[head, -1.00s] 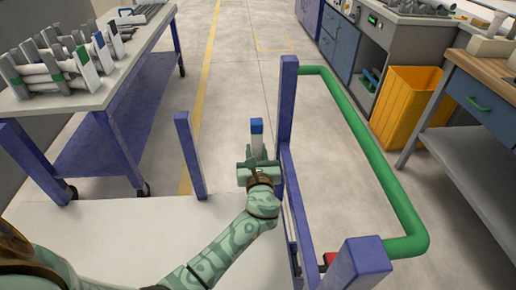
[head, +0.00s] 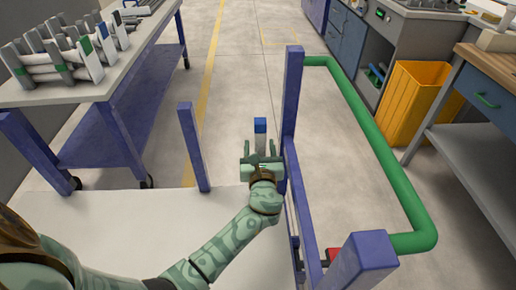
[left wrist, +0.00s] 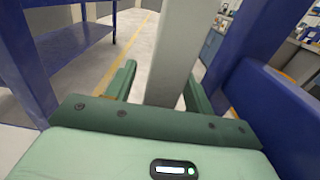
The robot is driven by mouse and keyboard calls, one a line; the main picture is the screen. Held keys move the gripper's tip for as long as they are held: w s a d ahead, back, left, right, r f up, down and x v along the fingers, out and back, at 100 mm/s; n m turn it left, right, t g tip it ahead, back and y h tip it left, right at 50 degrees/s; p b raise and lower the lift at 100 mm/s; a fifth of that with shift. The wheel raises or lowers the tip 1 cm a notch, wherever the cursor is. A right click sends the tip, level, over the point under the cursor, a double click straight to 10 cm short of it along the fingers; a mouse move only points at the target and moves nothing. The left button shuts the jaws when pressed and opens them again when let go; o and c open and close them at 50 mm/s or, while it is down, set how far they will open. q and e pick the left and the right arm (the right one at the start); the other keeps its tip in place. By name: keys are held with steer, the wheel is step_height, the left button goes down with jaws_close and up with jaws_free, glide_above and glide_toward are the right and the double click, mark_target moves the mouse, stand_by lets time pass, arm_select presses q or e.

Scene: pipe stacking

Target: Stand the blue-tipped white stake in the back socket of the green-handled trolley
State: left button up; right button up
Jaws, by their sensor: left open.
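The white stake with a blue tip (head: 260,126) stands upright at the far edge of the trolley's white deck (head: 130,230), just left of a tall blue post (head: 291,100). My left gripper (head: 262,160) is open, with its fingers apart on either side of the stake. In the left wrist view the stake's pale shaft (left wrist: 178,50) rises between the two green fingers (left wrist: 158,88). The stake's foot and the socket are hidden behind my gripper and wrist. The trolley's green handle (head: 385,165) runs along the right. My right gripper is not in view.
Another blue post (head: 193,148) stands at the deck's far left. A blue-framed bench (head: 120,85) with a rack of white stakes (head: 62,58) is at the upper left. A yellow bin (head: 410,105) and cabinets stand at the right. The floor beyond the trolley is clear.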

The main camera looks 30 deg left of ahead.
arm_select(q)
step_height(320, 180, up, 16)
steer(key=p, duration=1.2)
steer(key=shift+s+r, duration=0.15)
steer(key=shift+r, duration=0.1)
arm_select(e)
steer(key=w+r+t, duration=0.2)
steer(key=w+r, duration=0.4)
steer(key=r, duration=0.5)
arm_select(q)
steer(key=s+d+r+m+t+h+b, duration=0.1)
steer(key=s+d+h, duration=0.4)
steer(key=s, duration=0.5)
steer(key=s+d+r+m+t+h+b, duration=0.2)
steer(key=s+d+m+h+b, duration=0.2)
steer(key=s, duration=0.6)
steer(key=shift+d+r+m+t+h, duration=0.35)
steer(key=shift+d+m+h, duration=0.5)
steer(key=shift+m, duration=0.35)
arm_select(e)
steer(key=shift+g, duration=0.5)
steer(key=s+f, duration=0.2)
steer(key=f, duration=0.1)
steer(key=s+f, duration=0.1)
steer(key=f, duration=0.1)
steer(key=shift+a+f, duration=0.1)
arm_select(q)
steer(key=shift+a, duration=0.1)
